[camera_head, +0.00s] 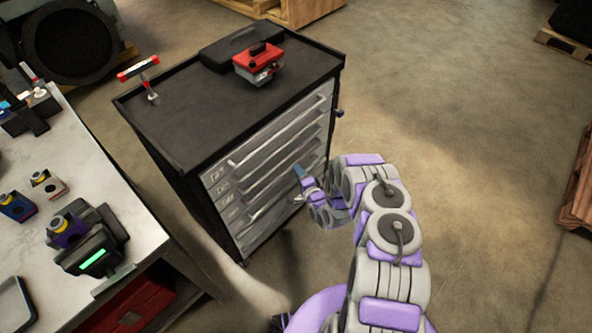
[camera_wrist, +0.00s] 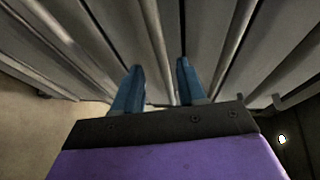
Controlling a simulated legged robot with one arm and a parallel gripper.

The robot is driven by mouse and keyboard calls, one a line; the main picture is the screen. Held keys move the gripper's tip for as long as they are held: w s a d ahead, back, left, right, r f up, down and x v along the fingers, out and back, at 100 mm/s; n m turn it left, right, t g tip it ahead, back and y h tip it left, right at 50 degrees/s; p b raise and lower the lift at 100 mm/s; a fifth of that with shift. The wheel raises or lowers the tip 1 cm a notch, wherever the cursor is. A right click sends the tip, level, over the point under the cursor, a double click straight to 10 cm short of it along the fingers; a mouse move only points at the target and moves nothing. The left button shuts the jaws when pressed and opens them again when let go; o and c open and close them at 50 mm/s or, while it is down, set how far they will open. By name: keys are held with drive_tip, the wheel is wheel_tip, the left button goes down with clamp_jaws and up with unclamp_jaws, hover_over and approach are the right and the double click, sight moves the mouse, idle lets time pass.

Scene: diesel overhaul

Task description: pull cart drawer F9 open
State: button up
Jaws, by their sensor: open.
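The tool cart (camera_head: 200,100) stands in the middle of the head view, with a black top and a grey front of several stacked drawers (camera_head: 270,165). Each drawer has a long bar handle, and small labels sit at their left ends, too small to read, so I cannot tell which is F9. My gripper (camera_head: 299,172) is at the drawer front, near the middle of its width. In the wrist view my gripper (camera_wrist: 160,85) is open, its two blue fingers pointing at the drawer fronts. A bar handle (camera_wrist: 155,45) runs between the fingertips or just beyond; contact is unclear.
A red and grey box (camera_head: 258,62), a black case (camera_head: 238,45) and a red-handled tool (camera_head: 139,70) are on the cart top. A workbench (camera_head: 75,150) with several parts stands left. The floor (camera_head: 480,130) to the right is clear.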

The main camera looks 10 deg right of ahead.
drive_tip(key=shift+b+x, duration=0.3)
drive_tip(key=shift+x, duration=1.45)
drive_tip(key=shift+a, duration=0.6)
drive_tip(key=c, duration=0.6)
drive_tip(key=shift+s, duration=0.1)
clamp_jaws()
drive_tip(key=shift+d, duration=0.15)
drive_tip(key=shift+d, duration=0.1)
